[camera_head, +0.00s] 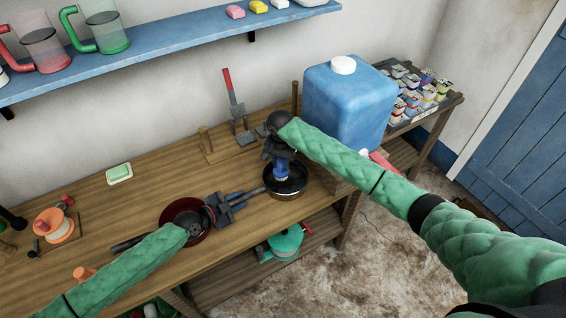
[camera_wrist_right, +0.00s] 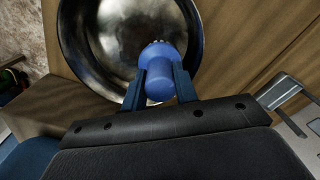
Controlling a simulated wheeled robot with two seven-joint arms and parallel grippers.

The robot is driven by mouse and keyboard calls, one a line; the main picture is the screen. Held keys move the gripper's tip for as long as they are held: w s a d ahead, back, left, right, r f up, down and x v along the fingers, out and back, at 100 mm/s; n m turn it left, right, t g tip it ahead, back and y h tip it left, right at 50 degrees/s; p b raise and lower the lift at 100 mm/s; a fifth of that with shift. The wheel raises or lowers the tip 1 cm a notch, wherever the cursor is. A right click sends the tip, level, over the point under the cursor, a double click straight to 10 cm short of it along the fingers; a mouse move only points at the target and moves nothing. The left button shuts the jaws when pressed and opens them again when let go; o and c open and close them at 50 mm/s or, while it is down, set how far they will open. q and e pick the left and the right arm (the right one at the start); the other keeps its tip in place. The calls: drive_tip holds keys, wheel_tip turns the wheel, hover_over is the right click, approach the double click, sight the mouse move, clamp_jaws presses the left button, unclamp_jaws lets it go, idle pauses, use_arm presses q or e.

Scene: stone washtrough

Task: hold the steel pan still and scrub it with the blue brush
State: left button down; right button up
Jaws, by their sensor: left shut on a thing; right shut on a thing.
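The steel pan (camera_head: 296,188) sits on the wooden bench near its front right corner. In the right wrist view the round, shiny inside of the pan (camera_wrist_right: 105,38) fills the upper left. My left gripper (camera_head: 243,197) is shut on the pan's handle, at the left of the pan. My right gripper (camera_head: 280,160) is above the pan, shut on the blue brush (camera_head: 281,174). The blue brush (camera_wrist_right: 160,72) also shows between the fingers in the right wrist view, pointing into the pan. Its bristles are mostly hidden, so I cannot tell whether they touch.
A dark red pan (camera_head: 177,211) lies on the bench beneath my left wrist. A blue water container (camera_head: 345,105) stands behind my right arm. A red-handled tool (camera_head: 233,100) stands at the wall.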

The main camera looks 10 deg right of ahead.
drive_tip(key=shift+s+a, duration=0.15)
drive_tip(key=shift+a, duration=0.35)
drive_tip(key=shift+s+d+f, duration=0.1)
drive_tip(key=shift+s+d, duration=0.3)
drive_tip(key=shift+s, duration=0.35)
drive_tip(key=shift+s+d+r, duration=0.1)
drive_tip(key=shift+s+d, duration=0.35)
drive_tip(key=shift+s, duration=0.3)
drive_tip(key=shift+s+d+f, duration=0.1)
drive_tip(key=shift+s+d, duration=0.3)
drive_tip(key=shift+s, duration=0.35)
drive_tip(key=shift+s+d, duration=0.4)
drive_tip(key=shift+s, duration=0.3)
drive_tip(key=shift+s+d, duration=0.35)
drive_tip(key=shift+s, duration=0.35)
drive_tip(key=shift+a, duration=0.55)
drive_tip(key=shift+s+a, duration=0.15)
drive_tip(key=shift+a, duration=0.5)
drive_tip(key=shift+w+a+r, duration=0.1)
drive_tip(key=shift+w+a, duration=0.3)
drive_tip(key=shift+w, duration=0.45)
drive_tip(key=shift+w+a+r, duration=0.1)
drive_tip(key=shift+w+a, duration=0.3)
drive_tip(key=shift+w, duration=0.4)
